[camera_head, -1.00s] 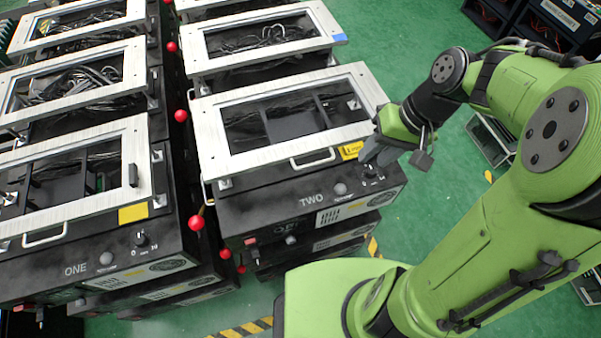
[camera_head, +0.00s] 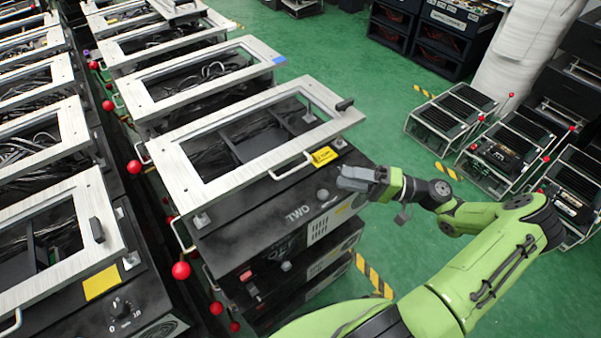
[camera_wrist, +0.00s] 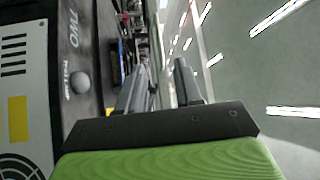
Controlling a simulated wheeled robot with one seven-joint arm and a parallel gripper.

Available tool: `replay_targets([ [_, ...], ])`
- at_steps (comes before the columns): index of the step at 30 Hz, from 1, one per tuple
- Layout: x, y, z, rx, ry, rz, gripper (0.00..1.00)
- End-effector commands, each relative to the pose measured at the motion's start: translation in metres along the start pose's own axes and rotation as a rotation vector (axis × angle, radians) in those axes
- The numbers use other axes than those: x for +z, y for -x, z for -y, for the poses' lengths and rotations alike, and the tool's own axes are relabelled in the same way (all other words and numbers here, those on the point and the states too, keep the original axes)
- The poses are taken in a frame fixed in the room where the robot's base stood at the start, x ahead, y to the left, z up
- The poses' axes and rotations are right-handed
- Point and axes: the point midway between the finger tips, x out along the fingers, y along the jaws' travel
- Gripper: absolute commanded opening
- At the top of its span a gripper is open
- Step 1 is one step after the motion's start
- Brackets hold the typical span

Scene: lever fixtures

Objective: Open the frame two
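Frame two is a silver rectangular frame (camera_head: 190,180) lying over the open-topped black box marked TWO (camera_head: 240,240). A metal bar handle (camera_head: 290,168) sticks out of its front edge, and a small dark block (camera_head: 345,104) sits on its right end. A yellow label (camera_head: 323,157) is beside the handle. My gripper (camera_head: 357,178) is over the right front of the box, right of the handle and apart from it. In the wrist view my gripper (camera_wrist: 158,85) shows two separated fingers with nothing held between them. The TWO panel (camera_wrist: 75,60) with its round knob (camera_wrist: 80,82) is left of them.
Box one's frame (camera_head: 60,245) stands close on the left, with red balls (camera_head: 181,270) in the narrow gap. More framed boxes (camera_head: 200,75) stand behind. Green floor (camera_head: 400,130) is free to the right, before several wire-framed units (camera_head: 450,115).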

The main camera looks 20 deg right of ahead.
Motion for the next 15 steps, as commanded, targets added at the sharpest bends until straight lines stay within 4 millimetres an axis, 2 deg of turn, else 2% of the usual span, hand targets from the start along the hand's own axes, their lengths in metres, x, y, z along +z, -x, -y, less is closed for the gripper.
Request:
replay_targets([
  [3,0.002,-0.032,-0.002,0.000,-0.004,0.008,0.35],
  [9,0.002,-0.081,-0.002,0.002,-0.003,0.006,0.35],
  [15,0.001,-0.110,-0.002,0.003,-0.002,0.003,0.35],
])
